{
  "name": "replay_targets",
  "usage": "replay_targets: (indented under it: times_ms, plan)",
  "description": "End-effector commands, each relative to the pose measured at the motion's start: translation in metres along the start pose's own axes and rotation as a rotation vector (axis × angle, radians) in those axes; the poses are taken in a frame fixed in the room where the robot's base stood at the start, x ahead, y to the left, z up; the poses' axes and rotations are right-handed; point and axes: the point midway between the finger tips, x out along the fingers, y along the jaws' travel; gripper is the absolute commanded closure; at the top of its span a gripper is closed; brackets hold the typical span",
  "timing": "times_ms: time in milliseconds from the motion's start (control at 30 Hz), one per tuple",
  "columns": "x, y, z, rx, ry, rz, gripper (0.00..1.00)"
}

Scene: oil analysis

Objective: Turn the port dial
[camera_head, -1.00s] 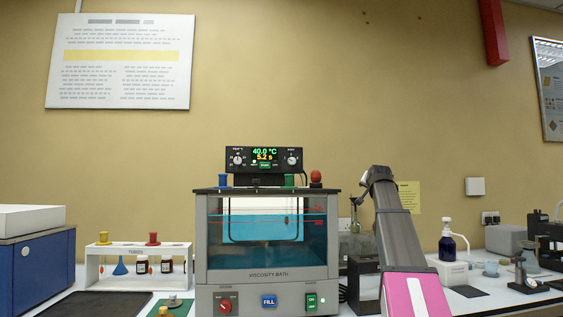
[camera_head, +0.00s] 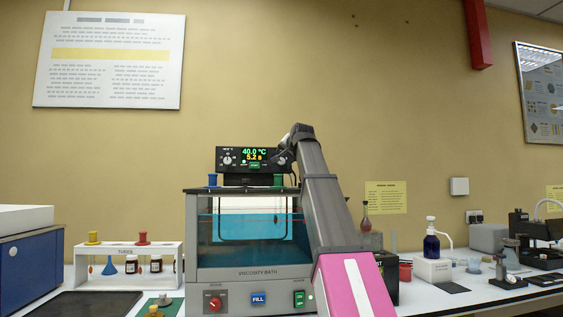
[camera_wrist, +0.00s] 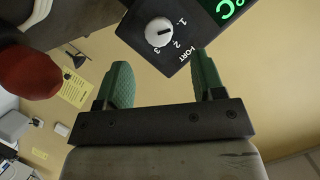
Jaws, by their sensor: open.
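The port dial (camera_wrist: 159,31) is a round white knob with a raised bar on a black panel, marked PORT with 1, 2 and 3, at the top of the wrist view. I cannot tell which number its bar points to. It sits on the black controller (camera_head: 235,157) above the viscosity bath; in the head view my arm covers the controller's right end, where this dial is. My gripper (camera_wrist: 164,78) is open and empty. Its two green fingers point towards the panel, with the dial beyond and between their tips, apparently untouched.
The bath (camera_head: 240,272) stands below the controller, with blue and green stoppers on its lid. A rounded red thing (camera_wrist: 28,74) is close on the left in the wrist view. A tube rack (camera_head: 122,249) stands to the left.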

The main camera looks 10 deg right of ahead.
Motion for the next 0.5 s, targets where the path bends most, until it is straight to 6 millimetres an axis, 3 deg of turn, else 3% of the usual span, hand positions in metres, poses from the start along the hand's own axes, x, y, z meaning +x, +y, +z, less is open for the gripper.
replay_targets:
  times_ms: [200, 500]
  plan:
    - [0.040, 0.000, -0.001, 0.000, 0.000, 0.001, 0.38]
    - [0.064, 0.001, -0.001, -0.001, 0.001, 0.001, 0.38]
